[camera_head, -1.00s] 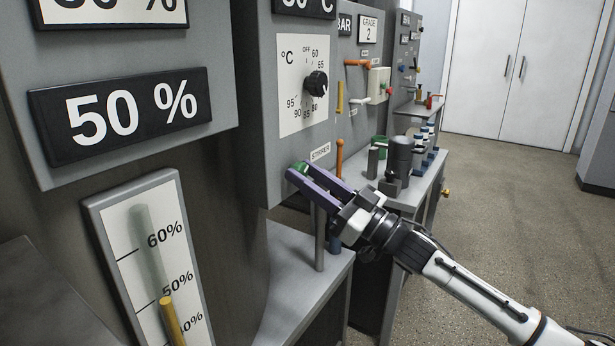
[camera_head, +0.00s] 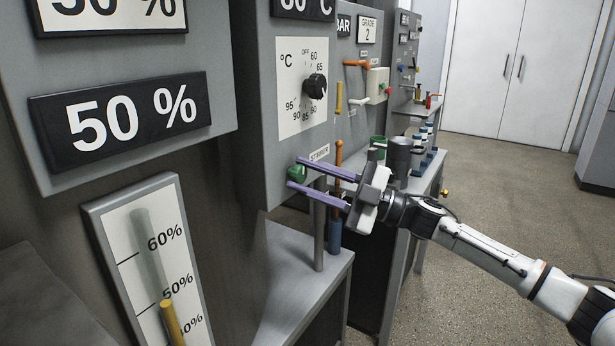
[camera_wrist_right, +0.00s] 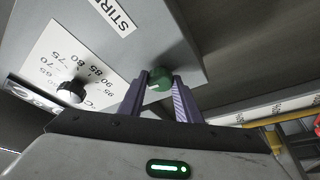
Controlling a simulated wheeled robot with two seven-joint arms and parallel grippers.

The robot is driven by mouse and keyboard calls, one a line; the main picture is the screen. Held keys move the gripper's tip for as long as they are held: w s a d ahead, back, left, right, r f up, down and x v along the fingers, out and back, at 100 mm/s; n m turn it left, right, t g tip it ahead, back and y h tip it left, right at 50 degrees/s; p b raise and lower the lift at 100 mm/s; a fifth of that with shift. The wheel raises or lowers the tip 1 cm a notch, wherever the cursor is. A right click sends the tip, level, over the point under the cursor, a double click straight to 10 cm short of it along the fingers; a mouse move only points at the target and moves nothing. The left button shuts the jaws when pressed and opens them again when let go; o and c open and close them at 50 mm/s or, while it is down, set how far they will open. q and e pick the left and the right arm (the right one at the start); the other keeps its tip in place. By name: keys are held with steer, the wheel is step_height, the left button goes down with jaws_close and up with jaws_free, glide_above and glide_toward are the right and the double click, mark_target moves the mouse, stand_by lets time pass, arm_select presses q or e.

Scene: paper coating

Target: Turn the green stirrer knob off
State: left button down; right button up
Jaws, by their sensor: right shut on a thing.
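The green stirrer knob (camera_head: 296,174) sits low on the front of the grey panel, under the "STIRRER" label (camera_head: 319,152). My right gripper (camera_head: 297,173) reaches in from the right, its two purple fingers above and below the knob. In the right wrist view, the green knob (camera_wrist_right: 160,79) lies between the fingertips (camera_wrist_right: 160,85), which are shut on it. I cannot make out a pointer mark on the knob. My left gripper is not in view.
A black temperature dial (camera_head: 315,86) is on the same panel above. A grey post (camera_head: 319,230) stands below the knob, with an orange-and-blue handled tool (camera_head: 335,232) beside it. A side bench with dark containers (camera_head: 399,158) stands behind the gripper. Open floor lies right.

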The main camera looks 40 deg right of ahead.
steer(key=shift+r+n, duration=0.1)
steer(key=shift+n, duration=0.7)
steer(key=shift+n+g, duration=0.3)
steer(key=shift+g, duration=0.1)
steer(key=o, duration=1.1)
steer(key=shift+c, duration=0.2)
steer(key=shift+s+d+f, duration=0.2)
steer(key=shift+s+d, duration=0.05)
steer(key=v, duration=0.9)
steer(key=shift+s+d, duration=0.2)
steer(key=shift+f, duration=0.1)
